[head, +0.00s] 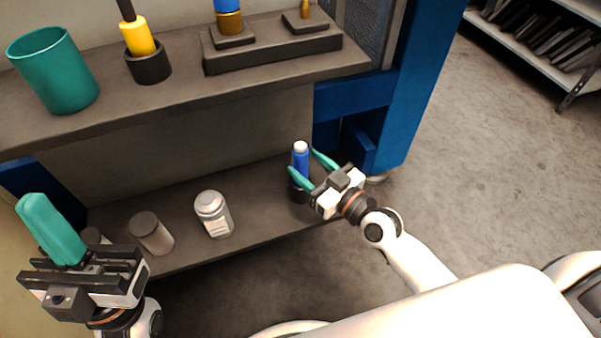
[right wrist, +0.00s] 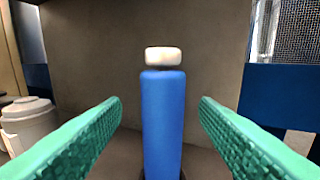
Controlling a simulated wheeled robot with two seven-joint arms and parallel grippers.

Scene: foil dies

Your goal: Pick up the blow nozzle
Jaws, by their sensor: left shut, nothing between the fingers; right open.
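A blue upright cylinder with a white top, which I take to be the blow nozzle (head: 300,160), stands in a dark round holder (head: 298,192) on the lower shelf. It also shows in the middle of the right wrist view (right wrist: 162,120). My right gripper (head: 303,162) is open, with one green finger on each side of the blue body. In the right wrist view a gap shows between the body and each finger. My left gripper (head: 34,202) is shut and empty, at the left over the lower shelf's end, far from the nozzle.
A white-lidded jar (head: 213,213) and a grey-lidded jar (head: 152,233) stand left of the nozzle on the lower shelf. The upper shelf (head: 140,125) carries a green cup (head: 54,70), a yellow-handled tool (head: 137,37) and a stepped block (head: 275,52). A blue post (head: 415,80) rises at the right.

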